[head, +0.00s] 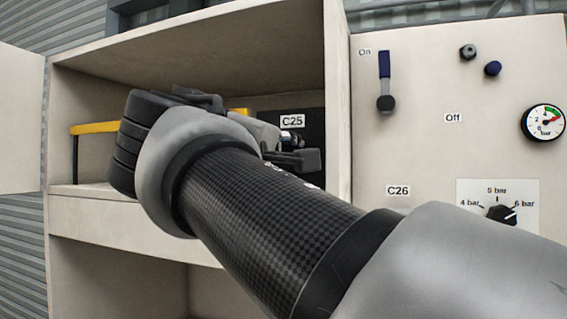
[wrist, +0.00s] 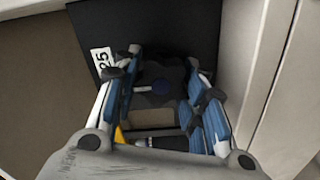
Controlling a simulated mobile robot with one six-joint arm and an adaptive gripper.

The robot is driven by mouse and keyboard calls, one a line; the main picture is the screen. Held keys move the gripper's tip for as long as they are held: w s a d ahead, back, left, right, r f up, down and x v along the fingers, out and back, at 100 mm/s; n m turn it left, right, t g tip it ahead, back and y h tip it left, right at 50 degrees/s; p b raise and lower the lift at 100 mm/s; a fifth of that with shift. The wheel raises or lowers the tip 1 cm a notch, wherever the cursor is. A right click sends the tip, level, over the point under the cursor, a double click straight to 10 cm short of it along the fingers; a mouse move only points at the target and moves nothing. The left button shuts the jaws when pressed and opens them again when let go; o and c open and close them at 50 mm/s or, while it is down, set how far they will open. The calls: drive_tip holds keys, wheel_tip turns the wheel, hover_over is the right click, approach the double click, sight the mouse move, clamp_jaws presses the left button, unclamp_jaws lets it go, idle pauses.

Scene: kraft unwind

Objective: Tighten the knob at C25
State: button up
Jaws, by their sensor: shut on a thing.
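The C25 label (head: 291,121) is on a dark panel (head: 312,127) inside the open cabinet in the head view. In the wrist view part of the label (wrist: 103,59) shows left of my fingers. My gripper (wrist: 164,76) is shut on the knob, one finger on each side. In the head view my gripper (head: 298,148) reaches in just below the C25 label, and my arm and fingers hide the knob.
The cabinet wall (head: 338,110) stands close to the right of my gripper. A yellow bar (head: 95,128) is inside the cabinet at left. The right panel carries a blue-handled lever (head: 385,80), a pressure gauge (head: 543,121), the C26 label (head: 398,190) and a rotary selector (head: 500,214).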

drive_tip(key=shift+a+f, duration=0.1)
drive_tip(key=shift+f, duration=0.15)
drive_tip(key=o, duration=0.7)
drive_tip(key=shift+c, duration=0.2)
drive_tip(key=shift+o, duration=1.4)
drive_tip(key=shift+s+a+r, duration=0.15)
drive_tip(key=shift+s, duration=0.15)
drive_tip(key=shift+o, duration=0.9)
drive_tip(key=shift+w, duration=0.1)
drive_tip(key=shift+r, duration=0.2)
